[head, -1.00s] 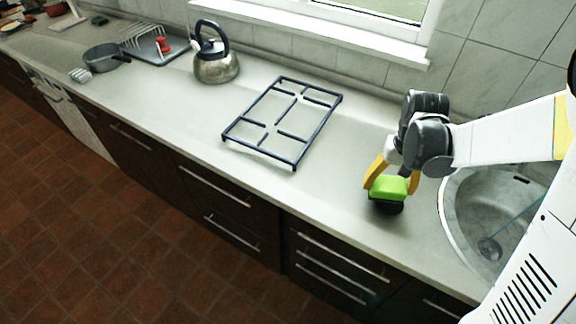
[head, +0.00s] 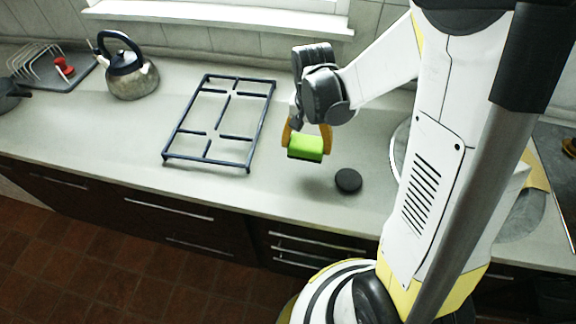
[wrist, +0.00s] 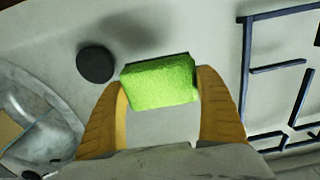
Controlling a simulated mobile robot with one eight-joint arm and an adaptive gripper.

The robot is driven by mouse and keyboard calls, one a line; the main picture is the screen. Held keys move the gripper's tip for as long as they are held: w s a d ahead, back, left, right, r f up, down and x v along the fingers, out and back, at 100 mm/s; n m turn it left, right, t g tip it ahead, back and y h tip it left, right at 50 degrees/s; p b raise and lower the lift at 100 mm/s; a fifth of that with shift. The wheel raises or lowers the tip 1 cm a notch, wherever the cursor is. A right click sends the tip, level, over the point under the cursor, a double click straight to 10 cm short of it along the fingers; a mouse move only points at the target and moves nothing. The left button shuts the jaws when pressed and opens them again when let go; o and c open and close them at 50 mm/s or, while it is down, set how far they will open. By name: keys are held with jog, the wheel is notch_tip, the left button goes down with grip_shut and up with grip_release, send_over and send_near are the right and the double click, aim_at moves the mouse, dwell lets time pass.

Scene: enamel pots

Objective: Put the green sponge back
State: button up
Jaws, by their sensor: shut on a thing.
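The green sponge (head: 306,147) is held between the yellow fingers of my gripper (head: 308,138), above the pale worktop. In the wrist view the sponge (wrist: 160,83) lies crosswise between the two fingertips of my gripper (wrist: 161,95), with a dark edge along its far side. A shadow on the worktop beside it suggests that it is lifted clear. A round black disc (head: 348,181) lies on the worktop, right of and in front of the sponge; it also shows in the wrist view (wrist: 96,64), apart from the sponge.
A dark blue pan grate (head: 219,122) lies on the worktop left of my gripper. A steel kettle (head: 131,78) stands further left, near a dish rack (head: 42,66) with a red item (head: 64,67). A round sink (wrist: 40,115) is close by the disc. The worktop front is mostly clear.

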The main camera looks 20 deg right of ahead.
aim_at(289, 155)
jog(key=a+f, duration=0.2)
jog(key=a, duration=0.1)
jog(key=a+f+b, duration=0.1)
jog(key=shift+w+a, duration=0.15)
jog(key=shift+a, duration=0.25)
jog(key=shift+f+b, duration=0.85)
jog(key=shift+f, duration=1.1)
jog(key=shift+f, duration=0.2)
jog(key=o, duration=1)
jog(key=shift+r, duration=0.1)
